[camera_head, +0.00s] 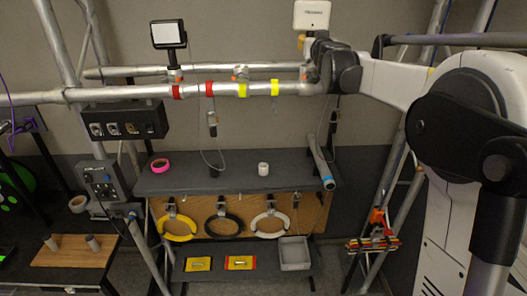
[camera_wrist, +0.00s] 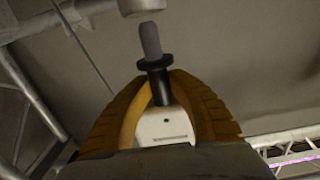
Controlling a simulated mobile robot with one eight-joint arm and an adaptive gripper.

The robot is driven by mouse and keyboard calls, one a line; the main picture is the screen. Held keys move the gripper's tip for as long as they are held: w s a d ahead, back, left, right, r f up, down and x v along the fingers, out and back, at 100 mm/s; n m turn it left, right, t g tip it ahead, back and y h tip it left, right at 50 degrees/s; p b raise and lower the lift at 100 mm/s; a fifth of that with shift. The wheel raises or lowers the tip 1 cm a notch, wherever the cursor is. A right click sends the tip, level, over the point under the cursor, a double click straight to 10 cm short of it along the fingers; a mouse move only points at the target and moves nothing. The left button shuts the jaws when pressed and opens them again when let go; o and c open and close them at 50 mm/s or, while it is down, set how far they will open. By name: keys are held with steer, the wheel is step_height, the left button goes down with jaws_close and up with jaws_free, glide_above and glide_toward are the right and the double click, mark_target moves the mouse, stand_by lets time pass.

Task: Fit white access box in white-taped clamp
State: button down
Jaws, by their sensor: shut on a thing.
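The white access box (camera_head: 311,14) shows at the top of the head view, above the truss tube (camera_head: 130,93), with small lettering on its face. In the wrist view the white box (camera_wrist: 165,125) sits between the yellow-brown fingers of my gripper (camera_wrist: 160,90), which is shut on it. Its black collar and grey spigot (camera_wrist: 151,40) point to a round pale-grey part (camera_wrist: 142,7) at the top edge, with a small gap visible between. My arm covers the tube's right end; I cannot make out white tape.
A black-framed white lamp (camera_head: 169,34) stands in another clamp on the left. A cable hangs below the tube. The dark shelf (camera_head: 210,177) below holds a pink tape roll (camera_head: 160,165) and a white roll (camera_head: 263,169).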

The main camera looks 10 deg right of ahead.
mark_target(308, 62)
steer(key=shift+f+b, duration=1.75)
steer(key=shift+f, duration=0.65)
stand_by(0.4)
steer(key=c, duration=1.2)
jaws_free()
steer(key=s+a, duration=0.2)
steer(key=s, duration=1)
steer(key=s+d+f+m+g+h+b, duration=0.1)
steer(key=s+f+g+b, duration=0.1)
steer(key=s+f+b, duration=0.65)
steer(key=s+f+m+g+h+b, duration=0.1)
steer(key=s+f+b, duration=0.4)
steer(key=f, duration=0.7)
steer(key=s+d+f+m+g+h+b, duration=0.1)
steer(key=s+f+g+b, duration=0.1)
steer(key=s+f+b, duration=0.55)
steer(key=s+a+f+n+g+y+b, duration=0.1)
steer(key=s+f+b, duration=0.4)
steer(key=f, duration=0.7)
steer(key=s+a+f+n+g+y+b, duration=0.2)
steer(key=s+a+f+b, duration=0.4)
steer(key=f, duration=0.6)
steer(key=s+a+f+n+g+y+b, duration=0.1)
steer(key=s+a+f+b, duration=0.3)
steer(key=f, duration=0.9)
steer(key=shift+s+a+g+y+b, duration=0.2)
steer(key=shift+s+g+y+b, duration=0.45)
steer(key=shift+s+g, duration=0.35)
